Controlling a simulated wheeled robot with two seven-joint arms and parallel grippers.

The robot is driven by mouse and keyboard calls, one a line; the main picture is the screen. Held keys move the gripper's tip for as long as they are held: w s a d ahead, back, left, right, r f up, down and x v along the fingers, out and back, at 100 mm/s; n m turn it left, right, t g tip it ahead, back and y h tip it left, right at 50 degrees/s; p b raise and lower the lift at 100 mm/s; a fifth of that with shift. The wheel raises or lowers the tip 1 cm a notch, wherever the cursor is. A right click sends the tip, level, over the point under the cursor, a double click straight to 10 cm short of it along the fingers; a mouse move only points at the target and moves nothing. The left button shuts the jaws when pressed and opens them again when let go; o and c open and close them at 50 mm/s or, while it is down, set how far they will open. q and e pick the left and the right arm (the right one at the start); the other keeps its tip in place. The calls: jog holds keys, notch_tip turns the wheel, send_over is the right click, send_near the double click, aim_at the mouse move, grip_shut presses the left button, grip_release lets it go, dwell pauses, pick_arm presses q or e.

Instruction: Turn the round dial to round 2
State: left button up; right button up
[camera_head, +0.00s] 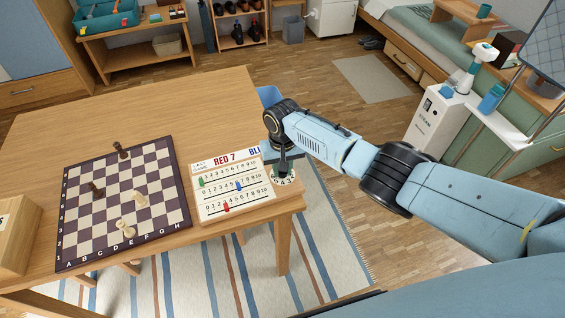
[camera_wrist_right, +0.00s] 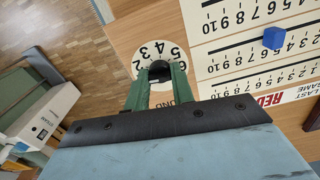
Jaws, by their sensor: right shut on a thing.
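The round dial (camera_head: 287,180) is a white disc with black numbers at the right edge of the table, beside the scoreboard. It also shows in the right wrist view (camera_wrist_right: 142,55), where 2, 3, 4, 5 and 6 can be read around its rim. My right gripper (camera_head: 283,172) comes down on the dial from above. In the right wrist view its two green fingers (camera_wrist_right: 159,78) are shut on the dark knob (camera_wrist_right: 160,68) at the dial's centre. The fingers hide the near part of the dial. My left gripper is not in view.
The scoreboard (camera_head: 215,212) with coloured pegs lies left of the dial. A chessboard (camera_head: 85,240) with several pieces lies further left on the wooden table (camera_head: 225,95). A wooden box (camera_head: 12,235) stands at the left edge. A blue bin (camera_head: 268,95) is behind the table's right side.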

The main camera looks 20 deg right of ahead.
jog(key=shift+a+r+m+p, duration=0.1)
jog(key=shift+m+p, duration=0.55)
jog(key=shift+m, duration=0.55)
jog(key=shift+m+p, duration=0.45)
jog(key=shift+m, duration=0.55)
jog(key=o, duration=1)
